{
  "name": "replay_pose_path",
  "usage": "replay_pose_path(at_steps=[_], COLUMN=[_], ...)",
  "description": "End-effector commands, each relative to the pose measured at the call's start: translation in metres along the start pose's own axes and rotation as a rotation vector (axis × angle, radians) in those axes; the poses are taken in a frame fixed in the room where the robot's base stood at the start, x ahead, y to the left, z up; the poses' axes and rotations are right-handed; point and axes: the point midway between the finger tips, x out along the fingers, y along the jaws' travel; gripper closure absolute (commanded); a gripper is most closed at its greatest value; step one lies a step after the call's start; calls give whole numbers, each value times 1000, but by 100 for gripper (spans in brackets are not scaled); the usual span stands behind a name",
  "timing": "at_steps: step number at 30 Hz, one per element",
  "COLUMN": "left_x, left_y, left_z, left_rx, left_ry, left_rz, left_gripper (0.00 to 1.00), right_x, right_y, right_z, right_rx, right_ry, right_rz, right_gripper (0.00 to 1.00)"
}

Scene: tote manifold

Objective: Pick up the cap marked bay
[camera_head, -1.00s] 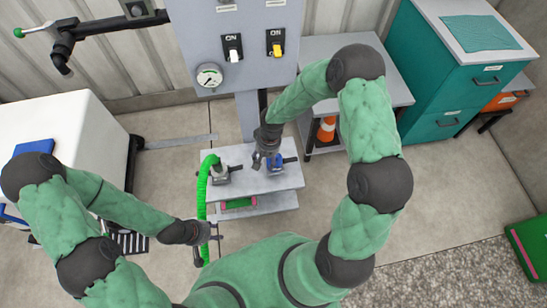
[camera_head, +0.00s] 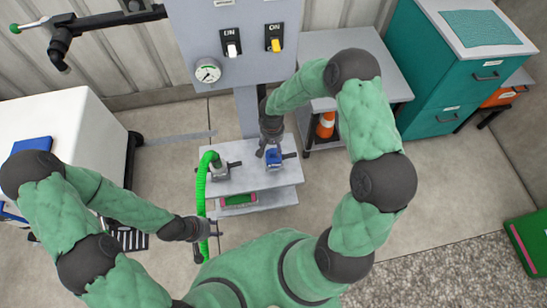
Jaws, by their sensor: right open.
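A small blue cap-like piece (camera_head: 273,160) sits on a dark fitting on the grey shelf (camera_head: 285,178) below the panel. No "bay" marking is legible on it. My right gripper (camera_head: 268,151) is open and points down directly over the blue piece, its fingers partly overlapping it in the picture. I cannot tell whether they touch it. My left gripper (camera_head: 213,229) is low and left of the shelf, beside the green hose (camera_head: 202,190). Its fingers are too small to read.
The green hose hangs from a second fitting (camera_head: 219,172) left of the blue piece. A grey panel (camera_head: 230,60) with switches and a gauge (camera_head: 207,70) stands behind. An orange cone (camera_head: 325,125) is on a side stand. A white cabinet (camera_head: 60,115) is at left.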

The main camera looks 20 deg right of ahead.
Motion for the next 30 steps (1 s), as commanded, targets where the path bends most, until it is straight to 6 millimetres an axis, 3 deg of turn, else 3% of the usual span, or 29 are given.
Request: replay_pose_path(at_steps=[7,15,16,22,30], left_x=[16,15,15,15,15], left_y=[-6,-6,-6,-6,-6], left_z=[0,-1,-1,-1,-1], left_rx=[0,0,0,0,0], left_ry=[0,0,0,0,0], left_rz=[0,0,0,0,0], left_gripper=[60,60,60,60,60], right_x=[38,41,41,41,40], right_y=[4,4,4,4,4], right_z=[3,3,3,3,2], right_rx=[-1,-1,-1,-1,-1], right_ry=[-3,-2,-2,-2,-1], right_rz=[1,0,0,0,0], right_gripper=[43,43,46,100,100])
